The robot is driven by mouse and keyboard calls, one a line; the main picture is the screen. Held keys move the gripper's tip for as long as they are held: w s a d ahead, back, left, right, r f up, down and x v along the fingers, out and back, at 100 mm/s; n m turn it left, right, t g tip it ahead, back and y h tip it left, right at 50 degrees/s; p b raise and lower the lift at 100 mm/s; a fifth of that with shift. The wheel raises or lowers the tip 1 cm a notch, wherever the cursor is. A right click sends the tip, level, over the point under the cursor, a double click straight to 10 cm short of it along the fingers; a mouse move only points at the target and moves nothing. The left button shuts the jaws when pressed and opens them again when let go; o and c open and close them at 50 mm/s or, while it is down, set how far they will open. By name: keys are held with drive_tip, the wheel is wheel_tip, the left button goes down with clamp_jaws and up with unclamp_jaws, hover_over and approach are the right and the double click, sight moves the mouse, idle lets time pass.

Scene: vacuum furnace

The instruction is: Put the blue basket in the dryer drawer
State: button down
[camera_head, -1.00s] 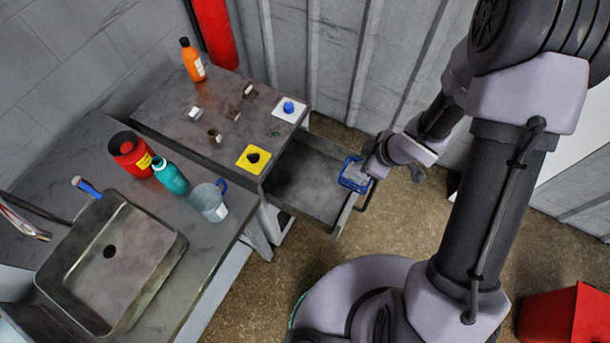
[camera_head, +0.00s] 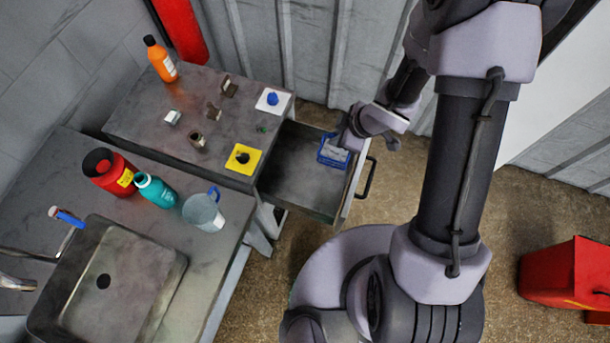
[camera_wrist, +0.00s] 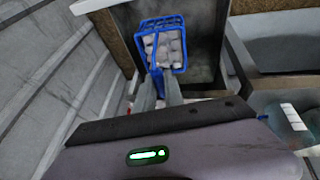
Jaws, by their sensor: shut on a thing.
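The blue basket (camera_head: 333,152) is a small wire basket with pale, block-like contents. It is inside the outline of the open dryer drawer (camera_head: 296,180), near its back right corner. I cannot tell whether it rests on the drawer floor or hangs just above it. My gripper (camera_head: 346,138) is at the basket's upper right side and partly hides it. In the wrist view my gripper (camera_wrist: 158,88) is shut on the handle of the blue basket (camera_wrist: 164,44), with the grey drawer (camera_wrist: 202,62) behind it.
The steel bench (camera_head: 185,110) beside the drawer holds an orange bottle (camera_head: 160,60), a yellow square (camera_head: 243,159) and small parts. A sink (camera_head: 105,280), red container (camera_head: 108,172), teal bottle (camera_head: 155,190) and jug (camera_head: 203,211) are left. A red bin (camera_head: 565,280) stands right.

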sight(333, 156)
wheel_tip(333, 156, down, 12)
drive_tip(key=b, duration=1)
drive_tip(key=shift+a+r+b, duration=0.1)
drive_tip(key=shift+r+b, duration=0.15)
drive_tip(key=shift+b, duration=0.15)
wheel_tip(333, 156, down, 10)
drive_tip(key=b, duration=0.6)
drive_tip(key=shift+r+b, duration=0.15)
drive_tip(key=shift+b, duration=0.25)
drive_tip(key=shift+f, duration=0.2)
drive_tip(key=c, duration=1.4)
unclamp_jaws()
drive_tip(key=shift+c, duration=0.2)
drive_tip(key=shift+r, duration=0.1)
